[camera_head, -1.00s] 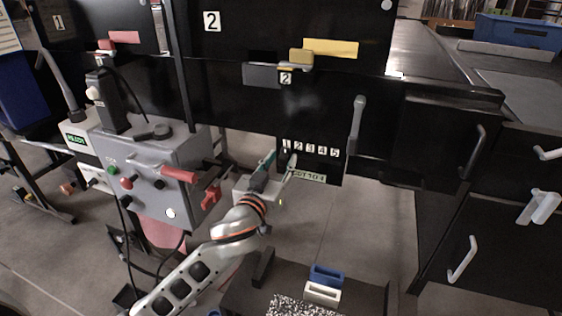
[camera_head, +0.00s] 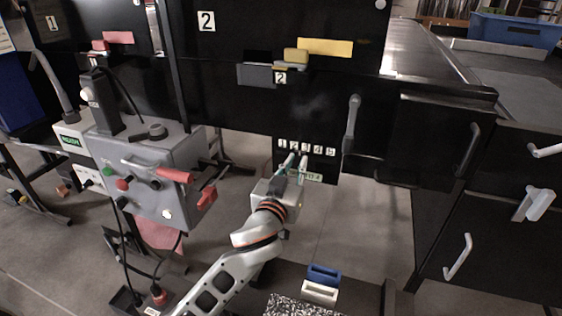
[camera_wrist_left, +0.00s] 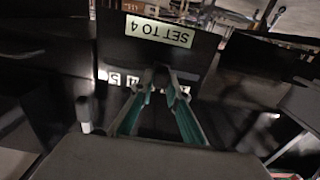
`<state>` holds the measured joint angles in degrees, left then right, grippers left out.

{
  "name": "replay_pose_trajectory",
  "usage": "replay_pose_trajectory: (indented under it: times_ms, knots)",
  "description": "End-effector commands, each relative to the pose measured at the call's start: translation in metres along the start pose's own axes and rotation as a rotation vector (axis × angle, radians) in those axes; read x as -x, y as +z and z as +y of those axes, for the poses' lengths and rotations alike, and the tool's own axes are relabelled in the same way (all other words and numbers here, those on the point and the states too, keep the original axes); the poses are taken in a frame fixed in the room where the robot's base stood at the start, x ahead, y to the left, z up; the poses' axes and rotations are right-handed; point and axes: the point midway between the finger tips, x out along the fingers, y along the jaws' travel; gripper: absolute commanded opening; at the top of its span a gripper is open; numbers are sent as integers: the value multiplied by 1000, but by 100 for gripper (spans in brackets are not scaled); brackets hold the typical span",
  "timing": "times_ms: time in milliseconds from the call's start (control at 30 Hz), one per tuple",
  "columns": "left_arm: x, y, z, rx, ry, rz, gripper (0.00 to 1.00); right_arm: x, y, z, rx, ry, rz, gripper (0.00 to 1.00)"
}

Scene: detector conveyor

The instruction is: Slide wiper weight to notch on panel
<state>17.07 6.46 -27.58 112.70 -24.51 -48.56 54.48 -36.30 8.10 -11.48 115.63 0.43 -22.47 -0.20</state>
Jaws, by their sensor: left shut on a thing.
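The small black panel (camera_head: 281,172) hangs below the long black cabinet, with a row of white number tags (camera_head: 306,149) from 1 to 5. A label reading "SET TO 4" (camera_wrist_left: 160,30) appears upside down in the left wrist view. The 5 tag (camera_wrist_left: 114,78) is clear there; tags nearer the fingers are partly covered. My right gripper is not in view.
A grey control box (camera_head: 150,180) with red handles stands left of my arm. A grey lever (camera_head: 352,125) is right of the number row. Blue (camera_head: 323,274) and white (camera_head: 320,292) holders stand below. Open floor shows beneath the panel.

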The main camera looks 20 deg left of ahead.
Motion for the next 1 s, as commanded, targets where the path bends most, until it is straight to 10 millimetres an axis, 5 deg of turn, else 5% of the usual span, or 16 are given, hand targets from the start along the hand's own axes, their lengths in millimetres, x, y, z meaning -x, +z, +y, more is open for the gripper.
replay_pose_trajectory:
  times_ms: [267,667,700,767,1000]
  knots:
    - [0,3,41,3,2,-5,0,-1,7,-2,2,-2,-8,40]
    - [0,2,46,-2,1,-5,0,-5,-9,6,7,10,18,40]
    - [0,2,46,-2,1,-5,20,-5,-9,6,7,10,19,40]
    - [0,2,46,-2,1,-5,32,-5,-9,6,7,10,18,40]
    - [0,1,46,-1,0,-3,32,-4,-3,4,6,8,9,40]
